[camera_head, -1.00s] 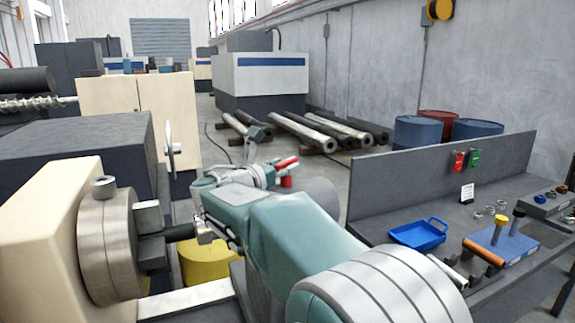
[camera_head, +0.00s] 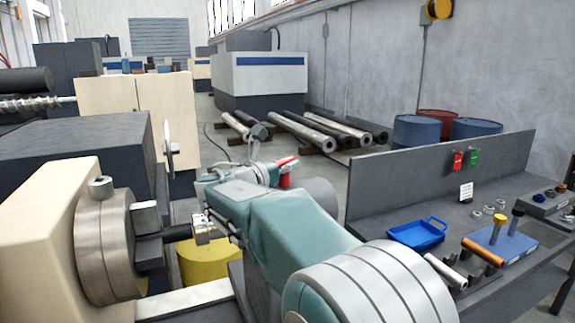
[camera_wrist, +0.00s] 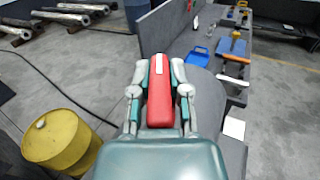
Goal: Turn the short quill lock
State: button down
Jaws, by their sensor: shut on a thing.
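The short quill lock appears as a red lever (camera_wrist: 160,95) with a pale strip near its tip in the wrist view. My gripper (camera_wrist: 162,80) has its fingers on either side of it and is shut on it. In the head view a red part (camera_head: 287,170) shows at the far end of my arm, beside a grey rounded housing (camera_head: 319,196).
A lathe chuck (camera_head: 103,250) stands at the left. A yellow drum (camera_wrist: 58,140) is on the floor. A workbench at the right holds a blue tray (camera_head: 418,233) and several tools. Metal bars (camera_head: 300,132) lie on the floor behind.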

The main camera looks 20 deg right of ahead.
aim_at(283, 160)
jog(key=shift+s+a+m+g+h, duration=0.1)
jog(key=shift+m+g+h, duration=0.4)
jog(key=shift+m+g, duration=1.2)
jog(key=shift+s+m+g+h, duration=0.1)
jog(key=shift+m+g+h, duration=0.6)
jog(key=shift+g, duration=1.7)
jog(key=shift+m, duration=0.4)
jog(key=c, duration=0.7)
grip_release()
jog(key=shift+a, duration=0.1)
jog(key=shift+o, duration=0.5)
jog(key=shift+a, duration=0.25)
jog(key=shift+d+r, duration=0.35)
jog(key=shift+r, duration=0.1)
jog(key=r, duration=0.5)
jog(key=a+r, duration=0.1)
jog(key=r, duration=0.2)
jog(key=shift+w, duration=0.15)
jog(key=shift+d+r, duration=0.1)
jog(key=shift+r, duration=0.4)
